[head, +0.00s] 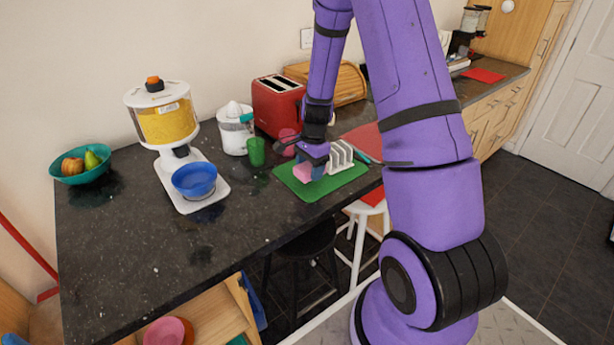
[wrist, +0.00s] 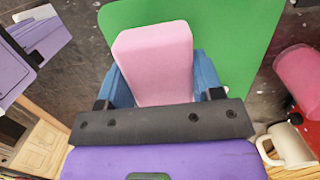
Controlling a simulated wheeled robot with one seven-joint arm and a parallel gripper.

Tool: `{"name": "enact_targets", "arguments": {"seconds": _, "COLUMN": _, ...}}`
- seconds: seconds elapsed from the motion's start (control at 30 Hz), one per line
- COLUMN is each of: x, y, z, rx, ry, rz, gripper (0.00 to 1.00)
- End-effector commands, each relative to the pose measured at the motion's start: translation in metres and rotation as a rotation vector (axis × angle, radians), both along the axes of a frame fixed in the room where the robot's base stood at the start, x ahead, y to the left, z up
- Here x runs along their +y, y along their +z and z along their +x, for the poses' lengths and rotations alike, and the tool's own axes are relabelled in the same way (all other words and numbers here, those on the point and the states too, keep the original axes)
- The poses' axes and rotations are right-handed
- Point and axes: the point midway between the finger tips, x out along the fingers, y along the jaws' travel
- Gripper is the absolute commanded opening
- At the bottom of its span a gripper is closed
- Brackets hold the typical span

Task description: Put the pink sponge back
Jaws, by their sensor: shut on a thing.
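My gripper (head: 312,166) is shut on the pink sponge (head: 304,171) over the green board (head: 347,179) on the dark counter. In the wrist view the sponge (wrist: 154,60) is a pale pink block between the blue fingers of my gripper (wrist: 162,78), with its far end sticking out past them. The green board (wrist: 235,35) shows behind and beside it. I cannot tell whether the sponge touches the board or hangs just above it.
A white rack (head: 341,156) stands right beside the gripper. A green cup (head: 256,152), a pink cup (head: 287,141), a white juicer (head: 235,128) and a red toaster (head: 278,104) stand behind. A blue bowl (head: 194,179) sits under the cereal dispenser (head: 166,122). The front left counter is clear.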

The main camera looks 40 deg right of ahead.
Motion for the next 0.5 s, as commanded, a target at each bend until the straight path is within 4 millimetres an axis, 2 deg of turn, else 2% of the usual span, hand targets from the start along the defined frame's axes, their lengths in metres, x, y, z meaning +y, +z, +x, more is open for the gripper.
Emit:
{"name": "enact_targets", "arguments": {"seconds": 0.2, "x": 0.003, "y": -0.004, "z": 0.010, "rx": 0.001, "ry": 0.001, "rz": 0.000, "gripper": 0.41}}
{"name": "enact_targets", "arguments": {"seconds": 0.5, "x": 0.002, "y": -0.036, "z": 0.010, "rx": 0.001, "ry": 0.000, "rz": 0.001, "gripper": 0.41}}
